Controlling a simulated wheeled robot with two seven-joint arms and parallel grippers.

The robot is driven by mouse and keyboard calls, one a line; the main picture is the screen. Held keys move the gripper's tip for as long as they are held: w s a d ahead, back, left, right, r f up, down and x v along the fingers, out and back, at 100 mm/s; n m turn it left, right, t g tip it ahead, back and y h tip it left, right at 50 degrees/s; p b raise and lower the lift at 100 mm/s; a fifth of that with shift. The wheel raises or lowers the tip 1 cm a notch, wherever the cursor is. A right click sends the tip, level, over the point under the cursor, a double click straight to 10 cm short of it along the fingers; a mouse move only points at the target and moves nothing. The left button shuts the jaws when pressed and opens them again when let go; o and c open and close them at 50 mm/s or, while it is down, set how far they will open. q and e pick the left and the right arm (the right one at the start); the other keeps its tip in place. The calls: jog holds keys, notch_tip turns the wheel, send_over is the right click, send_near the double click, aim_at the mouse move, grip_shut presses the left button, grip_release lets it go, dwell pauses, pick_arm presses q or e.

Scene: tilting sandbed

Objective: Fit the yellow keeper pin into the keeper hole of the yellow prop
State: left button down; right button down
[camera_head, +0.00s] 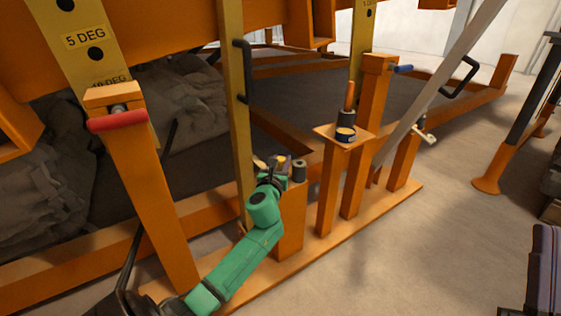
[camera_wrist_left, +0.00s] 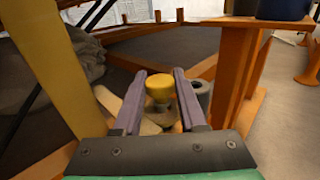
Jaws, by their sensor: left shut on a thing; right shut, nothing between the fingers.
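The yellow prop (camera_head: 237,105) is a tall upright bar with a black handle; its lower part fills the left of the left wrist view (camera_wrist_left: 52,65). My left gripper (camera_head: 281,163) is beside the prop, to its right, above an orange post. Its purple fingers (camera_wrist_left: 160,92) are shut on the yellow keeper pin (camera_wrist_left: 160,88), whose round yellow head shows between them. The pin's lower end is hard to make out. I cannot make out the keeper hole. My right gripper (camera_head: 545,240) shows at the lower right edge, shut and empty, far from the prop.
A grey hollow cylinder (camera_head: 299,171) stands on the orange post (camera_head: 291,225), close to my left gripper. An orange stand (camera_head: 343,137) with a small can is to the right. A slanted grey bar (camera_head: 440,75) crosses at right.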

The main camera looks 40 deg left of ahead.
pick_arm(q)
jog(key=shift+c, duration=1.9)
grip_release()
pick_arm(e)
jog(key=shift+r, duration=0.1)
pick_arm(q)
jog(key=shift+s+d, duration=0.1)
jog(key=shift+s, duration=0.05)
jog(key=shift+s+d, duration=0.1)
jog(key=shift+s, duration=0.1)
jog(key=shift+p+v, duration=0.55)
jog(key=shift+v, duration=0.5)
jog(key=p+v, duration=0.2)
jog(key=v, duration=0.9)
jog(key=shift+s+d, duration=0.2)
jog(key=shift+s, duration=0.1)
pick_arm(e)
jog(key=s+a+f+m+g+h, duration=0.1)
jog(key=f+g, duration=0.3)
jog(key=f, duration=1.1)
jog(key=s+a+f+m+g+h, duration=0.1)
jog(key=f+g, duration=0.4)
jog(key=f, duration=1)
jog(key=shift+s+a+f+g+h, duration=0.15)
jog(key=shift+s+a+g+h, duration=0.15)
jog(key=shift+s+a+h, duration=0.65)
jog(key=shift+s+d+y, duration=0.25)
jog(key=shift+s+d, duration=0.05)
jog(key=shift+d, duration=0.05)
